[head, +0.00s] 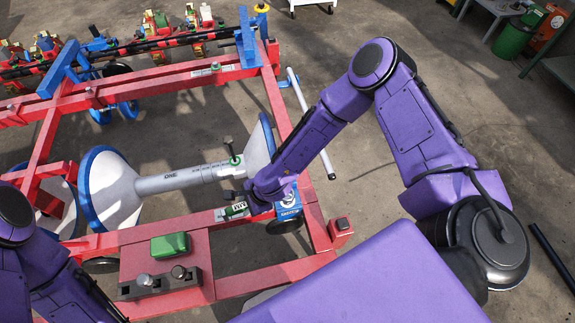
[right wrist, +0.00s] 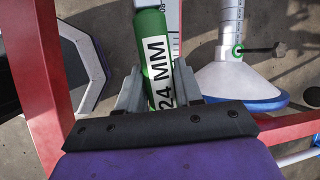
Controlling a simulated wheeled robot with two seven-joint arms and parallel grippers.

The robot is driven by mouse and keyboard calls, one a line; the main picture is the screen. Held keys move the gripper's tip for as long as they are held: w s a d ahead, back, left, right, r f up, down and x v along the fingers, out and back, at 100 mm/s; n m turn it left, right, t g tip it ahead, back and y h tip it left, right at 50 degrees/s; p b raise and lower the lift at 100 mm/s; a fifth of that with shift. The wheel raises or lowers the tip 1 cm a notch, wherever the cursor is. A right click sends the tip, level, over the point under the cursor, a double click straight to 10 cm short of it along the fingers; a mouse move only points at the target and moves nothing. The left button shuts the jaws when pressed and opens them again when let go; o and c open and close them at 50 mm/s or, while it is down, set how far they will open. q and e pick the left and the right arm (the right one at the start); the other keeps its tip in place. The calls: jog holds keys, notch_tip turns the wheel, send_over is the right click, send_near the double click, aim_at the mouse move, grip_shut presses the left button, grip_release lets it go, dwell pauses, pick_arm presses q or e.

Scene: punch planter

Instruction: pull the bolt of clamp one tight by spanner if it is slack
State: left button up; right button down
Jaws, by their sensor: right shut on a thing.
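A grey tube marked ONE (head: 182,177) runs between two white cones with blue rims. Near its right cone a green collar with an upright dark-headed bolt (head: 229,147) sits on it; I take this for clamp one. The collar (right wrist: 237,49) and bolt (right wrist: 268,49) also show in the right wrist view. Whether the bolt is slack cannot be seen. My right gripper (head: 240,203) is shut on a green spanner marked 24 MM (right wrist: 157,62), below and apart from the bolt. The spanner's far end leaves the right wrist view. My left gripper is out of view.
A red frame (head: 168,222) surrounds the tube. A green block (head: 169,244) and a dark holder with round metal pieces (head: 158,285) sit on its front plate. Open floor lies right of the frame.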

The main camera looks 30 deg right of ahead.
jog(key=shift+f+b, duration=1.5)
jog(key=shift+f, duration=0.2)
jog(key=shift+r, duration=0.1)
jog(key=shift+w+d+m+b, duration=0.2)
jog(key=shift+w+m+b, duration=0.1)
jog(key=shift+w+m, duration=0.6)
jog(key=shift+s+n, duration=0.25)
jog(key=shift+n, duration=0.05)
